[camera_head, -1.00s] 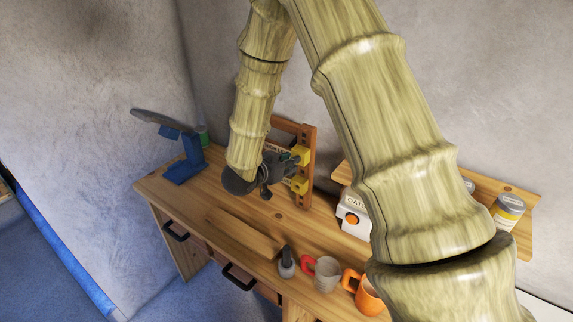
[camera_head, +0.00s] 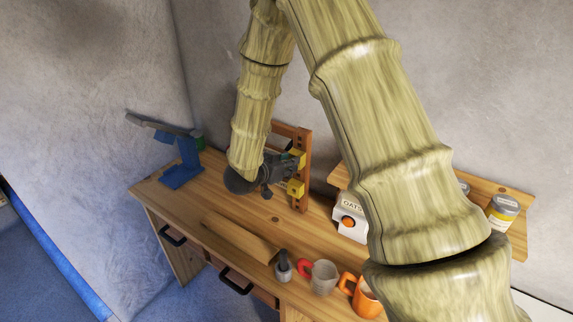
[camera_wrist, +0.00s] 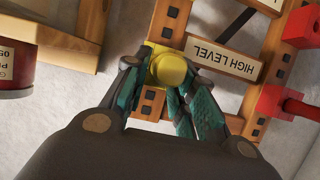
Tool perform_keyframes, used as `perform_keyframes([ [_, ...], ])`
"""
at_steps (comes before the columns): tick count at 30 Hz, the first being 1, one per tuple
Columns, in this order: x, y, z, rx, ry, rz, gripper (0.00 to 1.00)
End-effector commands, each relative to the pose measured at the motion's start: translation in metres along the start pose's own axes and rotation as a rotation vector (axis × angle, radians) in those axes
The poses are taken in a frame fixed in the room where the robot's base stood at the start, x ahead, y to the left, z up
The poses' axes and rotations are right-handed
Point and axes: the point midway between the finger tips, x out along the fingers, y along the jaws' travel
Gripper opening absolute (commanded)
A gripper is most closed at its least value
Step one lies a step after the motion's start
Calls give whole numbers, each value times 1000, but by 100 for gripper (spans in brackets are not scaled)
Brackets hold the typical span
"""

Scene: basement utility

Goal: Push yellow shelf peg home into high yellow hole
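The yellow shelf peg (camera_wrist: 169,71) shows its round end between my gripper's teal fingers in the wrist view. My gripper (camera_wrist: 163,79) is shut on it, with one finger on each side. Behind the peg is a yellow block (camera_wrist: 154,58) on the wooden upright, beside the upside-down HIGH LEVEL label (camera_wrist: 222,58). How deep the peg sits in the hole is hidden. In the head view my gripper (camera_head: 283,168) is at the upper yellow block (camera_head: 298,157); a lower yellow block (camera_head: 295,188) is below it on the wooden rack (camera_head: 304,172).
Red blocks (camera_wrist: 301,27) and a red peg (camera_wrist: 292,106) are on the rack at right in the wrist view. The workbench (camera_head: 210,201) holds a blue stand (camera_head: 184,168), a wooden board (camera_head: 238,238), a grey mug (camera_head: 322,278), an orange mug (camera_head: 364,298) and an oats box (camera_head: 350,214).

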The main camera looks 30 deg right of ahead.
Motion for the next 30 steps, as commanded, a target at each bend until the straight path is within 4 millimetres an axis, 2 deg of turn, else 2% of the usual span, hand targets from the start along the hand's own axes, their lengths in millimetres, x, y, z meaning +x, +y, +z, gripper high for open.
perform_keyframes([
  [1,0,0,0,0,0,0,41],
  [2,0,0,0,0,0,0,46],
  [14,-4,0,0,0,0,-1,46],
  [20,-30,-1,-1,-1,1,-3,46],
  [30,-90,0,0,-1,0,-2,46],
])
